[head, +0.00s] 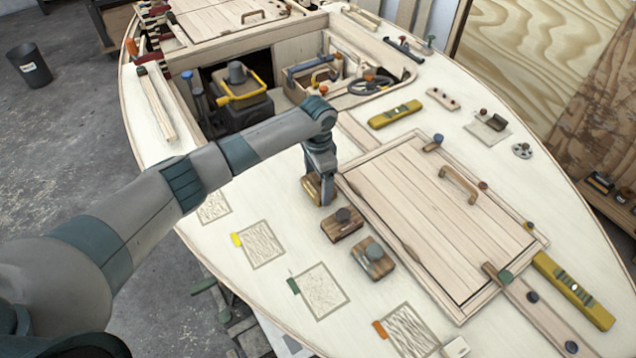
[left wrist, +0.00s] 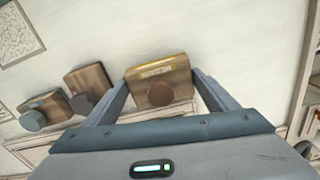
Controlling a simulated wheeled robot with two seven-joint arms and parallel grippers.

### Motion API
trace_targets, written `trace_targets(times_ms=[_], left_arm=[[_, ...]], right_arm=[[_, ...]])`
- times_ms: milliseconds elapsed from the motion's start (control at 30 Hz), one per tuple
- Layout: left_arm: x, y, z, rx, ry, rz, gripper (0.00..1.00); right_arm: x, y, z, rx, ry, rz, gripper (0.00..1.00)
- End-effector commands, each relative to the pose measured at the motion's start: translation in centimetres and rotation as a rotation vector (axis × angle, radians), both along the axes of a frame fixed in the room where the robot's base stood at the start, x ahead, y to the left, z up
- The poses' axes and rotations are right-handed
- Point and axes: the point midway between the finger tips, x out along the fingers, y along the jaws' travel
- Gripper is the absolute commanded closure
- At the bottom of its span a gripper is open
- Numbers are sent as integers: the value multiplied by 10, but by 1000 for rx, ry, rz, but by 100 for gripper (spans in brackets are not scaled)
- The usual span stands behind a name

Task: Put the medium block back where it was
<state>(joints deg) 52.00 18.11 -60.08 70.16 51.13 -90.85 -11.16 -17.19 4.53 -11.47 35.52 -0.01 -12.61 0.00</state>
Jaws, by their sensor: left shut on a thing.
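My left gripper (head: 318,192) points down at the deck, left of the hatch, shut on a wooden block (head: 309,187). In the left wrist view this block (left wrist: 158,73) has a yellow-marked edge and a round brown knob, and sits between the fingers (left wrist: 160,84). Whether it touches the deck is unclear. A second block with a dark knob (head: 342,224) and a third with a grey knob (head: 373,259) stand in a row beside it. Which block is the medium one I cannot tell. My right gripper is not in view.
Several framed patches lie on the deck: one partly behind my arm (head: 213,208), one with a yellow tab (head: 262,244), one with a green tab (head: 320,291), one with an orange tab (head: 408,330). The hatch (head: 430,215) is right of the blocks. A yellow level (head: 395,114) lies behind.

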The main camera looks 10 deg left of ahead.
Motion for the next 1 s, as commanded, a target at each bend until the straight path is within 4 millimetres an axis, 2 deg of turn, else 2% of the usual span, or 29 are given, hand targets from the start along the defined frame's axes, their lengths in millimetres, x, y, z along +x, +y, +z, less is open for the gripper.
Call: trace_targets(times_ms=[167, 533, 567, 633, 1000], left_arm=[[0, -1, -12, 1, -1, 0, 45], [0, -1, -16, 0, 0, 0, 45], [0, 0, -16, 0, 0, 0, 18], [0, 0, -16, 1, -1, 0, 2], [0, 0, -14, 1, -1, 0, 2]], right_arm=[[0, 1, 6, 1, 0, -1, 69], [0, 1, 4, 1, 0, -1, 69], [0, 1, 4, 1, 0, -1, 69], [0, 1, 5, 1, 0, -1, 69], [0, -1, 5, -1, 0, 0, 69]])
